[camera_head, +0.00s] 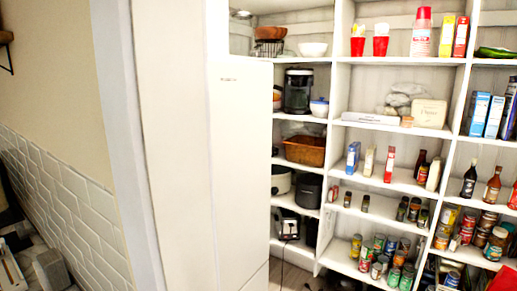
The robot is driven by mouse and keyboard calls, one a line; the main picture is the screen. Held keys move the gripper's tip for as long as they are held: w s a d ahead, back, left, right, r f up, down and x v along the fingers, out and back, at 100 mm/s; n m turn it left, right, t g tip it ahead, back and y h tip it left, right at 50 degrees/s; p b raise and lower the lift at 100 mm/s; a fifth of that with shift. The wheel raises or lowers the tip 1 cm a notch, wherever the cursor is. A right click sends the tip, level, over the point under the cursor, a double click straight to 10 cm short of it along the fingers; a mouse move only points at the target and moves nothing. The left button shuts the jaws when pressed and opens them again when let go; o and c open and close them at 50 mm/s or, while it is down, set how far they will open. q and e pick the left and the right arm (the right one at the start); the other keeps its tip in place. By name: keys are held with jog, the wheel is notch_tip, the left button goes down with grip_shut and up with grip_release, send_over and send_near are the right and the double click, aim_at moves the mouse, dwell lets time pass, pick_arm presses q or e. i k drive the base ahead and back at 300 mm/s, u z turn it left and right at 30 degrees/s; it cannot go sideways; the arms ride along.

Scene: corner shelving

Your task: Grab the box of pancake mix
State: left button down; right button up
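Several boxes stand on the corner shelving, and their labels are too small to tell which is the pancake mix. A yellow box (446,36) and a red-orange box (461,37) stand side by side on the upper shelf. A blue box (479,113) and a blue-and-white box (494,117) stand upright on the right-hand shelf. A smaller blue box (353,158) and a slim cream box (369,161) stand on the middle shelf. Neither of my grippers is in view.
A tall white fridge-like cabinet (240,170) hides the left part of the shelving (400,60). A door frame edge (118,120) and a tiled wall (65,195) fill the left. Bottles (469,180), cans (406,277) and appliances (298,92) crowd the shelves.

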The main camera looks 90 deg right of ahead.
aim_at(354, 150)
jog(key=z, duration=0.55)
jog(key=k, duration=1.25)
jog(key=z, duration=1.35)
jog(key=i, duration=0.7)
jog(key=z, duration=1.65)
jog(key=i, duration=2.15)
jog(key=z, duration=0.05)
